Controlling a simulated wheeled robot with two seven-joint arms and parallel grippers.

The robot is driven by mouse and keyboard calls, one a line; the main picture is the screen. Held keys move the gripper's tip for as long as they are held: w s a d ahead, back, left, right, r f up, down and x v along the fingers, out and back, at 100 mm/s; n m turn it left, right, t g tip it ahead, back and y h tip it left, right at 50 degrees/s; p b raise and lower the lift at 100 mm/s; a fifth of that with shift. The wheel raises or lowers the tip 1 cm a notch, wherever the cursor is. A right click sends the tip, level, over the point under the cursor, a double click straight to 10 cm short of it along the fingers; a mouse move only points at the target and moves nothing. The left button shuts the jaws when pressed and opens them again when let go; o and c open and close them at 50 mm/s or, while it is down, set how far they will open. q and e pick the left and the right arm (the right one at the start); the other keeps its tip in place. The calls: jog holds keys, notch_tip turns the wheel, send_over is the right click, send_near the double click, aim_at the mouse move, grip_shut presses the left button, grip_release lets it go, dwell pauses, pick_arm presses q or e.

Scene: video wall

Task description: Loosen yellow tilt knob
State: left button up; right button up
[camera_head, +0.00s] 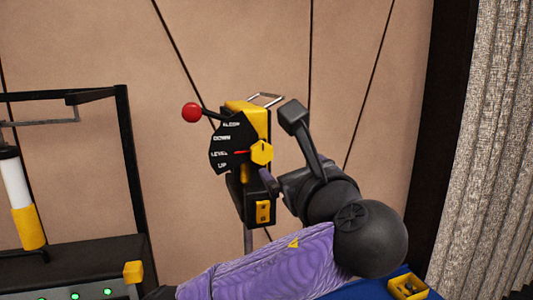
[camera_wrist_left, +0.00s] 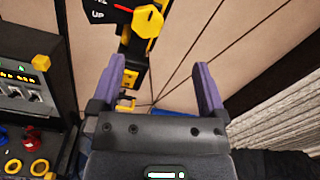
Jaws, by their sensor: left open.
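The yellow tilt knob (camera_head: 261,152) is a faceted knob on the right side of a black dial plate (camera_head: 226,150) marked ALIGN, DOWN, LEVEL and UP. The red pointer (camera_head: 241,153) is at LEVEL. In the left wrist view the knob (camera_wrist_left: 147,20) shows at the top, beyond the fingertips and between their lines. My left gripper (camera_head: 268,181) is just below and right of the knob in the head view, with one purple finger visible. In the wrist view my left gripper (camera_wrist_left: 155,75) has its fingers wide apart with nothing between them. My right gripper is not in view.
A red ball lever (camera_head: 192,112) sticks out left of the dial. A yellow block (camera_head: 263,212) sits low on the black housing. A black console (camera_head: 70,260) with green lights is at left. A blue surface with a yellow tray (camera_head: 408,287) is at lower right. A grey curtain (camera_head: 487,150) hangs at right.

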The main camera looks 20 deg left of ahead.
aim_at(263, 154)
pick_arm(q)
jog(key=p+x, duration=0.1)
jog(key=x, duration=0.2)
jog(key=p+x, duration=0.2)
jog(key=x, duration=0.1)
jog(key=a+p+x, duration=0.1)
jog(key=x, duration=0.2)
jog(key=shift+s+a+f, duration=0.1)
jog(key=shift+s+f, duration=0.15)
jog(key=shift+s, duration=0.15)
jog(key=shift+w+a+p, duration=0.1)
jog(key=shift+a+p, duration=0.1)
jog(key=shift+p, duration=0.1)
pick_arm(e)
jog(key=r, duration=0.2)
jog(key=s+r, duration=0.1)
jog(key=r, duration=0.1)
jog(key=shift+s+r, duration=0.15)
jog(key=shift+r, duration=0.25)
pick_arm(q)
jog(key=shift+f, duration=0.1)
